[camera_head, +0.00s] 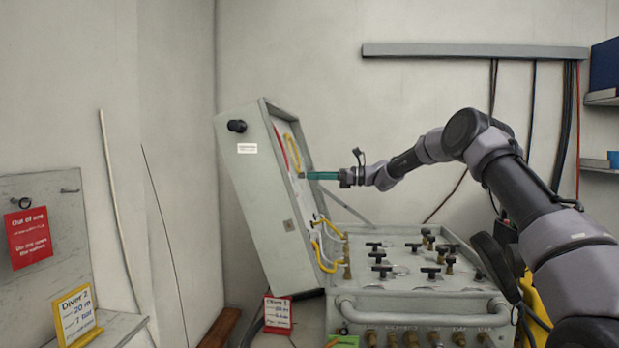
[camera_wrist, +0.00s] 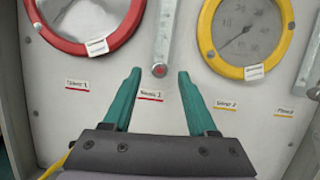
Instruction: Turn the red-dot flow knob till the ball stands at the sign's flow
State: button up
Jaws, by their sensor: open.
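The red-dot flow knob (camera_wrist: 159,70) sits at the foot of a clear flow tube (camera_wrist: 166,32) on the panel in the wrist view. My gripper (camera_wrist: 158,74) is open, its two teal fingertips on either side of the knob in the picture, with gaps; I cannot tell the depth between them. The ball in the tube cannot be made out. In the head view my gripper (camera_head: 308,175) reaches into the open panel case (camera_head: 262,190). A red-framed sign (camera_head: 277,314) stands at the lower middle, its small text hard to read.
A red-rimmed gauge (camera_wrist: 124,38) and a yellow-rimmed gauge (camera_wrist: 281,45) flank the tube. Another knob (camera_wrist: 314,93) is at the right edge. A yellow Diver 2 sign (camera_head: 76,312) and a red out-of-use card (camera_head: 29,236) are at left. A valve console (camera_head: 410,298) stands below my arm.

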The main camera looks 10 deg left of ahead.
jog(key=shift+a, duration=1.05)
grip_shut()
jog(key=shift+n+g, duration=0.3)
jog(key=shift+n, duration=0.7)
grip_release()
